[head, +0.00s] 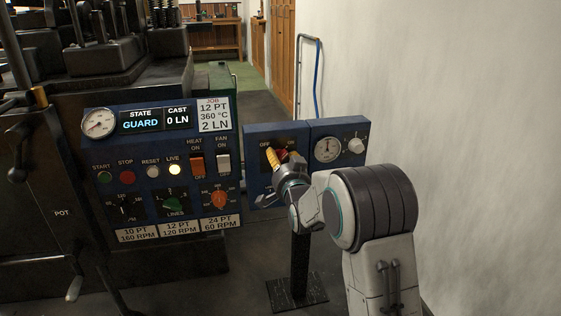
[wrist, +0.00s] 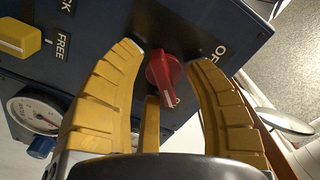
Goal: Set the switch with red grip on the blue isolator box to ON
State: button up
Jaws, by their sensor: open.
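The blue isolator box (head: 256,180) stands on a black post, right of the machine's panel. Its switch with red grip (head: 283,154) is mostly hidden behind my gripper (head: 276,157) in the head view. A white mark on the grip points toward the picture's bottom. Part of an OFF label (wrist: 222,52) shows at the upper right, beyond the right fingertip. I cannot see an ON label clearly.
A joined blue box (head: 322,128) with a gauge and pale knob is to the right. The wrist view shows a yellow lever (wrist: 20,39) beside a FREE label at left. The machine's control panel (head: 150,145) is close on the left; a pale wall (head: 460,100) is at right.

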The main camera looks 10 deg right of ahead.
jog(key=s, duration=1.2)
dwell(0.5)
jog(key=s+r+n+g+p, duration=0.25)
jog(key=s+r+p, duration=0.25)
jog(key=r+p, duration=0.4)
jog(key=s+r+n+g+p, duration=0.2)
jog(key=s+r+g+p, duration=0.2)
jog(key=r+p, duration=0.5)
jog(key=s+r+n+g+p, duration=0.2)
jog(key=s+r+g+p, duration=0.2)
jog(key=s+r+p, duration=0.4)
jog(key=s+r+n+g+p, duration=0.2)
jog(key=s+r+p, duration=0.6)
jog(key=s+p, duration=0.8)
jog(key=shift+n+g, duration=0.35)
jog(key=shift+g, duration=0.7)
jog(key=shift+a, duration=0.1)
